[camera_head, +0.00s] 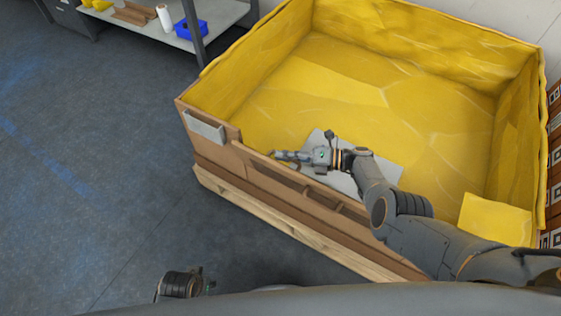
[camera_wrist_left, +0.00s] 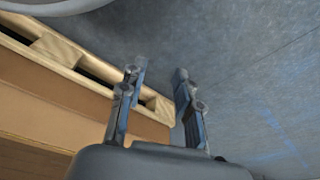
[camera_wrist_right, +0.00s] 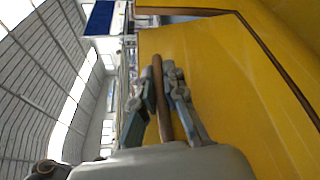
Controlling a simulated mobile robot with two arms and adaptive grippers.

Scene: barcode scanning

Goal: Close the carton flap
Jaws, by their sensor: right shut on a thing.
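The large brown carton (camera_head: 218,160) is lined with yellow sheeting and stands open at the top. Its near side has a brown flap (camera_head: 318,196) along the edge. My right gripper (camera_head: 276,155) reaches over the near side from the inside. In the right wrist view, my right gripper (camera_wrist_right: 158,76) is shut on the brown flap edge (camera_wrist_right: 162,115), which passes between its fingers. In the left wrist view, my left gripper (camera_wrist_left: 157,76) is open and empty, beside the carton's lower side (camera_wrist_left: 60,115). In the head view only part of my left wrist shows at the bottom.
The carton rests on a wooden pallet (camera_head: 270,219). A pale flat sheet (camera_head: 388,165) lies inside on the yellow lining. A shelf (camera_head: 222,17) with a blue bin (camera_head: 191,29) stands at the back left. The floor (camera_head: 90,170) left of the carton is clear.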

